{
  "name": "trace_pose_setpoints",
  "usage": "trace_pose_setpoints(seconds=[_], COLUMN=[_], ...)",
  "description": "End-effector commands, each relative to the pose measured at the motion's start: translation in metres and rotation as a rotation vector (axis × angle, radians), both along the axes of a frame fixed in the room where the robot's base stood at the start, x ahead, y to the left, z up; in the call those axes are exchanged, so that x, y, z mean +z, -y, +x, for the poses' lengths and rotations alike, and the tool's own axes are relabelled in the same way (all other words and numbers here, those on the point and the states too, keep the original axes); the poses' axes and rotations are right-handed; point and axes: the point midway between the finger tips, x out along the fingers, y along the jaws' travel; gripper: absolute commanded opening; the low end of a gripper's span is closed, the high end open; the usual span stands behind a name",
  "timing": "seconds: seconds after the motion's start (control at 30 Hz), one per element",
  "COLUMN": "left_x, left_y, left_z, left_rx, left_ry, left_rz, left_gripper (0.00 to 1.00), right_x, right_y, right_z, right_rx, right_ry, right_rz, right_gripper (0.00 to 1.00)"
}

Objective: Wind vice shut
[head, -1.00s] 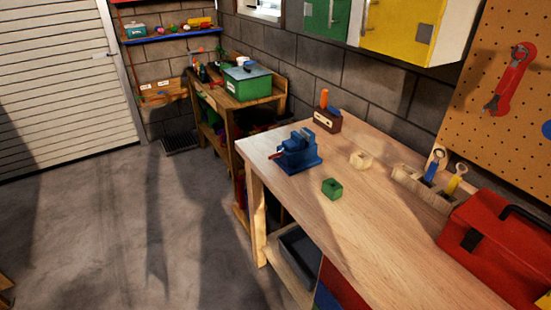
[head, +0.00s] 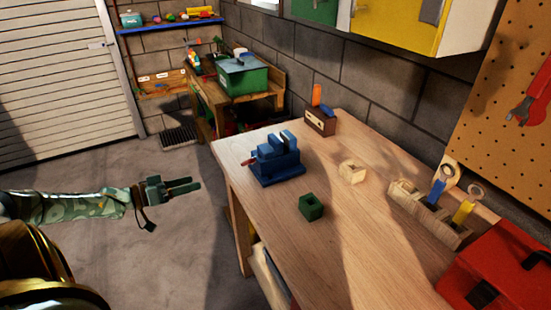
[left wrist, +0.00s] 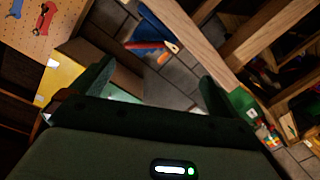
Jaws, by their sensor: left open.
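The blue vice (head: 277,163) stands on the wooden workbench (head: 350,235) near its left end. Its red handle (head: 247,162) sticks out on the left side, toward the bench edge. Narrow gaps show between its upright parts; how far its jaws are apart is unclear. In the left wrist view the blue vice (left wrist: 152,28) and red handle (left wrist: 143,45) appear between and beyond my fingers. My left gripper (head: 193,185) is open and empty, left of the bench and apart from the handle. It also shows in the left wrist view (left wrist: 156,76). My right gripper is out of view.
A green block (head: 311,207) and a pale block (head: 352,172) lie right of the vice. A tool block (head: 320,123) stands behind it. A wooden rack with wrenches (head: 430,213) and a red toolbox (head: 500,270) occupy the right side. Open floor (head: 180,245) lies left of the bench.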

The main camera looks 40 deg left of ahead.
Motion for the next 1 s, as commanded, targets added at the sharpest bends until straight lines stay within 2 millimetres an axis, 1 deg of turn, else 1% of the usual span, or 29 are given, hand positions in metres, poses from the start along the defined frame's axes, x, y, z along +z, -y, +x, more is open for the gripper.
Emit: trace_pose_setpoints(seconds=[0.03,0.13,0.23,0.33,0.47,0.6,0.8,0.9,1.0], left_x=[0.007,0.017,0.019,0.017,0.016,0.015,0.015,0.016,0.016], left_y=[0.005,0.007,0.01,0.015,0.028,0.045,0.066,0.074,0.079], left_z=[-0.001,-0.002,0.002,0.012,0.037,0.07,0.112,0.127,0.137], left_rx=[-0.011,-0.022,-0.025,-0.025,-0.025,-0.025,-0.023,-0.023,-0.022], left_ry=[0.005,0.005,-0.004,-0.005,-0.002,-0.002,-0.003,-0.004,-0.004], left_rz=[-0.08,-0.2,-0.243,-0.244,-0.245,-0.243,-0.241,-0.24,-0.24], left_gripper=[1.0,1.0,1.0,1.0,1.0,1.0,1.0,1.0,1.0], right_x=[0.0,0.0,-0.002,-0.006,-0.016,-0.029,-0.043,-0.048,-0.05], right_y=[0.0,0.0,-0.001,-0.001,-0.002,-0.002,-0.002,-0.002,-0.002], right_z=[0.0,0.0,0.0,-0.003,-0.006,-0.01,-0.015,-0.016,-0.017], right_rx=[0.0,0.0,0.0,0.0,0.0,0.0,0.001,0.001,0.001], right_ry=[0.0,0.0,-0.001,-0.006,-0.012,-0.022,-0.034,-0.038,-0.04], right_rz=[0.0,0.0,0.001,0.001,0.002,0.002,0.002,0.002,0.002], right_gripper=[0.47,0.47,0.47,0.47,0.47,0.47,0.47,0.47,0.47])
